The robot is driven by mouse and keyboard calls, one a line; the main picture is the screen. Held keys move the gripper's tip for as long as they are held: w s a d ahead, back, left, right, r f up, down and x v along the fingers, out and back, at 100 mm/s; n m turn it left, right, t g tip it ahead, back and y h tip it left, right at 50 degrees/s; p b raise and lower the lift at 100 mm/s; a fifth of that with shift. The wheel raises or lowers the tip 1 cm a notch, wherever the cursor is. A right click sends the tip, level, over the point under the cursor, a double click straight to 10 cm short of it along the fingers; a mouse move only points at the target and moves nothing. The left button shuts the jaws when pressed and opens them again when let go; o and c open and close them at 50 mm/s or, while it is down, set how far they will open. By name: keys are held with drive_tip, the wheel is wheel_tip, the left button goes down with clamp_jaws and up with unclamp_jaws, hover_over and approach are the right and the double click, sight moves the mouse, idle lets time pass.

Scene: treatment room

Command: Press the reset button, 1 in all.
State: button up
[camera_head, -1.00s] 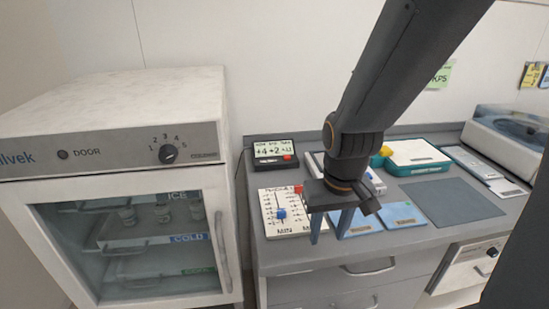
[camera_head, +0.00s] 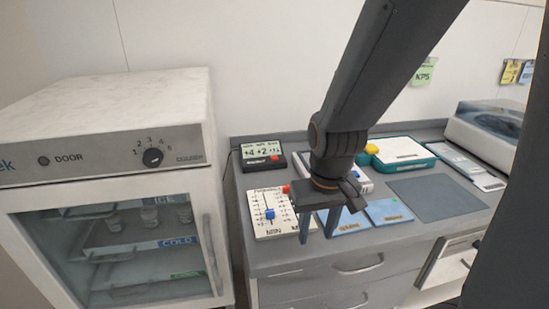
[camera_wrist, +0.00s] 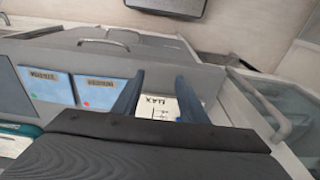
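A black display box (camera_head: 262,155) stands against the back of the counter, showing readings such as +4 and +2. A small red button (camera_head: 275,158) is on its lower right; its label is too small to read. A white panel (camera_head: 262,228) with a scale and a blue slider knob (camera_head: 269,213) lies in front of it. A small red part (camera_head: 286,189) shows at the panel's upper right edge. My gripper (camera_head: 319,228) is open and empty, fingers pointing down near the panel's right side. In the wrist view my gripper (camera_wrist: 157,98) has the white panel (camera_wrist: 160,108) visible between its fingers.
A white cabinet (camera_head: 110,115) with a dial and glass door stands left. Blue cards (camera_head: 388,212) lie right of my gripper. A green and white box (camera_head: 402,152) with a yellow part, a grey mat (camera_head: 436,195) and a round-lidded device (camera_head: 490,122) lie farther right.

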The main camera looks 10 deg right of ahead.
clamp_jaws()
idle(1.5)
